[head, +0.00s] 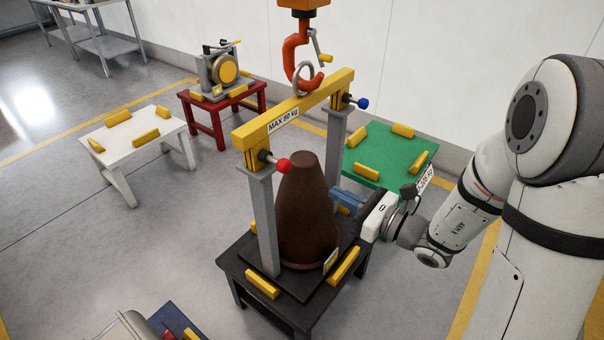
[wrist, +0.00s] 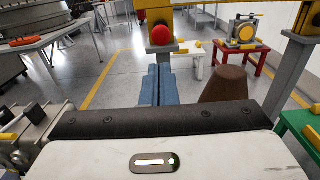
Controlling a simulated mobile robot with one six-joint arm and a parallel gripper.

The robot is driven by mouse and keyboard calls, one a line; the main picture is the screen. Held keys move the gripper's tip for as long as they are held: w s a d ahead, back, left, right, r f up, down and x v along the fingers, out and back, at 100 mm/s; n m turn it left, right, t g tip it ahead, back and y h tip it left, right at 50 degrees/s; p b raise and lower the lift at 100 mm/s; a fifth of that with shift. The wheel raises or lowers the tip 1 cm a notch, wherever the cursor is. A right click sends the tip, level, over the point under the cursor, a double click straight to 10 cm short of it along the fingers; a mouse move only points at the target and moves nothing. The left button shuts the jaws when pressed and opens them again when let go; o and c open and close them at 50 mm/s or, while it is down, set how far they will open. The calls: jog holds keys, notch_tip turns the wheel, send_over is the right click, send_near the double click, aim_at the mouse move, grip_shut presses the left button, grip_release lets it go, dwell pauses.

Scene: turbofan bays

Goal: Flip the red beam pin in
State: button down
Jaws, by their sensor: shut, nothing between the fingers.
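The red beam pin (head: 283,165) has a round red knob and sticks out of the near end of the yellow beam (head: 268,124), above a grey post. In the wrist view the red knob (wrist: 161,36) shows just above and beyond my fingertips, apart from them. My gripper (head: 334,193) has blue fingers, shut and empty, to the right of the brown cone and lower than the red pin. In the wrist view my gripper (wrist: 158,72) points toward the post under the knob. The blue-knobbed pin (head: 361,103) is at the beam's far end.
The brown cone (head: 304,215) stands on a black table (head: 236,269) between two grey posts. An orange hook (head: 297,62) hangs at the beam's ring. A green table (head: 379,148) is behind, a white table (head: 121,140) and a red table (head: 205,118) at left. Open floor lies left.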

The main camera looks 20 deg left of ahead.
aim_at(289, 168)
jog(key=p+x, duration=0.2)
jog(key=x, duration=0.9)
jog(key=shift+a, duration=0.35)
jog(key=shift+w, duration=0.1)
jog(key=shift+w, duration=0.1)
